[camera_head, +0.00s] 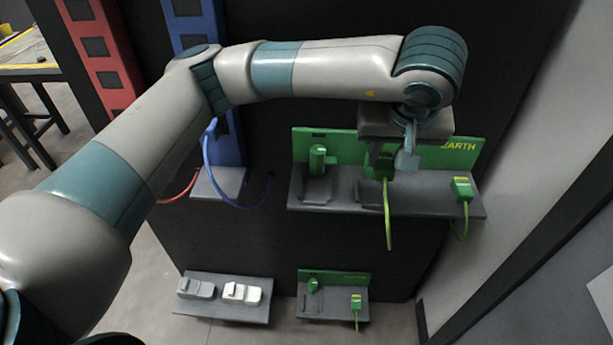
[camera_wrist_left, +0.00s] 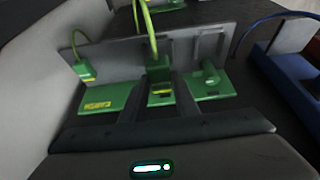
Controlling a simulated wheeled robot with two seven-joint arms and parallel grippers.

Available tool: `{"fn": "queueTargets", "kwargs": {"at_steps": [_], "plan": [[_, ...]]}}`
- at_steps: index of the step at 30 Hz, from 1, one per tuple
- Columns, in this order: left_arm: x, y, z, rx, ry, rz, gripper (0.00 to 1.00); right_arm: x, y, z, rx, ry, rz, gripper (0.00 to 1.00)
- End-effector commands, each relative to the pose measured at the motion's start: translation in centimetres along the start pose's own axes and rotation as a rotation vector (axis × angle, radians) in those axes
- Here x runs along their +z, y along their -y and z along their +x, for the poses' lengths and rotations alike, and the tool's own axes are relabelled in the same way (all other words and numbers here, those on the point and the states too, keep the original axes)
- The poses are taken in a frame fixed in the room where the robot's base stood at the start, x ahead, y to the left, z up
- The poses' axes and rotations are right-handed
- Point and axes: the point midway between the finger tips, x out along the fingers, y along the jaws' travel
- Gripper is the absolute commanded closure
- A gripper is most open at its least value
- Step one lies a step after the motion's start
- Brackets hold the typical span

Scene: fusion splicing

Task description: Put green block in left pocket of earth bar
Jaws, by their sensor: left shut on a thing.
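The earth bar has a green back plate (camera_head: 303,142) marked EARTH and a grey shelf (camera_head: 337,202). Its left pocket (camera_head: 316,190) looks empty, below a green knob (camera_head: 318,158). My left gripper (camera_head: 386,158) is over the middle of the bar, shut on a green block (camera_wrist_left: 159,68) with a green-yellow cable. The block is right of the left pocket in the head view; its contact with the bar is unclear. In the left wrist view, the gripper (camera_wrist_left: 159,98) has a finger on either side of the block. My right gripper is out of view.
Another green block (camera_head: 461,188) with a cable sits at the bar's right end. A smaller green unit (camera_head: 335,312) and a grey shelf with white parts (camera_head: 223,311) are below. A blue post (camera_head: 229,150) and red post (camera_head: 108,60) stand left.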

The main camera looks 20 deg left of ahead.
Motion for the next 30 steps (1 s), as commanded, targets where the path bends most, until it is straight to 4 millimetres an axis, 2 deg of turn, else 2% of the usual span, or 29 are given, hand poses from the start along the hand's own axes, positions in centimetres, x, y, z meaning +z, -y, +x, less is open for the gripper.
{"fn": "queueTargets", "kwargs": {"at_steps": [9, 22, 30], "plan": [[-0.3, 1.1, 0.2, -0.003, -0.002, 0.001, 0.96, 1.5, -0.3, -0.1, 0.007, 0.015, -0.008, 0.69], [-0.3, 1.5, 0.5, -0.004, 0.0, 0.001, 0.96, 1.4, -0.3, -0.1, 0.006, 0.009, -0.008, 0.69], [-0.7, 4.5, 2.7, -0.005, 0.003, -0.001, 0.96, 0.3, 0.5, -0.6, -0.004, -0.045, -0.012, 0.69]]}}
